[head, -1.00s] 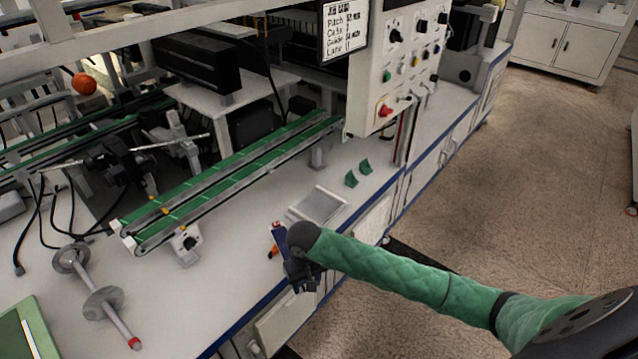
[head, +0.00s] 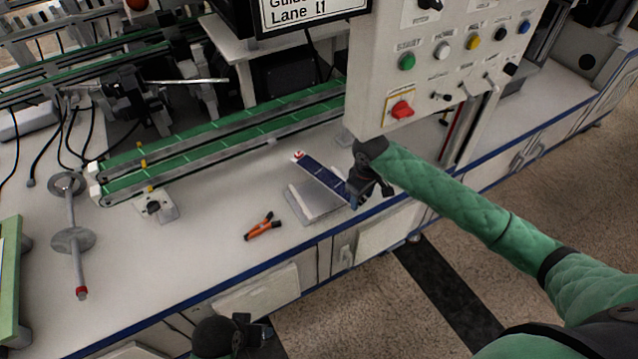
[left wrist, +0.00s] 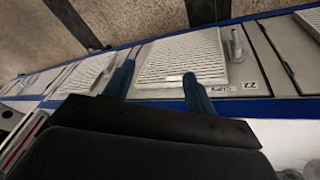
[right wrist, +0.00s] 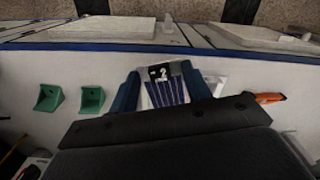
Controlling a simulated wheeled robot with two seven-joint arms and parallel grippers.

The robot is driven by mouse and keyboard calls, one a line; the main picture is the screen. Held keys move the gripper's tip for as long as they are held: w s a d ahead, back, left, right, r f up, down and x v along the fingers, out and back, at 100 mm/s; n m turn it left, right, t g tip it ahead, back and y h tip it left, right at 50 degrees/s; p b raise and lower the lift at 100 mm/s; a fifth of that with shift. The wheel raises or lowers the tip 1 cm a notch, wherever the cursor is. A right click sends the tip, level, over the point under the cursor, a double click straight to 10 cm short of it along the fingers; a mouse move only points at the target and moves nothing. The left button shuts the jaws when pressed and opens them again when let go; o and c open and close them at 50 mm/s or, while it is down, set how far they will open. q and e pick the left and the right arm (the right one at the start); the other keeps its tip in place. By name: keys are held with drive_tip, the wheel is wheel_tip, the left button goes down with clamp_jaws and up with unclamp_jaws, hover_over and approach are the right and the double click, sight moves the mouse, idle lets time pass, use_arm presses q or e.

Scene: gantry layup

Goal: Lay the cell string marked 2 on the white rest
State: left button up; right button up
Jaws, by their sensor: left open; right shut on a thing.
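The cell string marked 2 (head: 325,178) is a dark blue strip with a red-and-white tip at its far end. My right gripper (head: 362,190) is shut on its near end. The "2" label shows between the fingers in the right wrist view (right wrist: 164,75). The string extends over the white rest (head: 312,208), a pale flat plate on the bench; I cannot tell whether it touches it. The rest also shows partly behind the fingers in the right wrist view (right wrist: 213,84). My left gripper (head: 262,330) is open and empty, low in front of the bench; its fingers show in the left wrist view (left wrist: 160,82).
The control panel (head: 440,65) stands close to my right arm. Two green brackets (right wrist: 70,98) lie on the bench. A rod with discs (head: 75,240) lies at left.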

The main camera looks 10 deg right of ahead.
use_arm(q)
drive_tip(key=w+d+f+t+h+b, duration=0.15)
drive_tip(key=d+f+b, duration=0.35)
drive_tip(key=f, duration=0.7)
use_arm(e)
drive_tip(key=w+d+r+n, duration=0.4)
drive_tip(key=w+r+n, duration=0.3)
drive_tip(key=n, duration=0.8)
drive_tip(key=shift+w+a+f+p, duration=0.25)
drive_tip(key=shift+w+a+f, duration=0.2)
drive_tip(key=shift+w+f, duration=1.55)
drive_tip(key=shift+w+a+f+p, duration=0.3)
drive_tip(key=shift+w+a+f, duration=0.1)
drive_tip(key=shift+w+f, duration=1.65)
drive_tip(key=shift+w+a+f+p, duration=0.25)
drive_tip(key=shift+w+a+f, duration=0.2)
drive_tip(key=shift+w+f, duration=1.55)
drive_tip(key=shift+f, duration=0.1)
use_arm(q)
wheel_tip(320, 180, up, 5)
drive_tip(key=shift+w+r, duration=0.1)
drive_tip(key=shift+r, duration=0.1)
drive_tip(key=shift+f, duration=0.1)
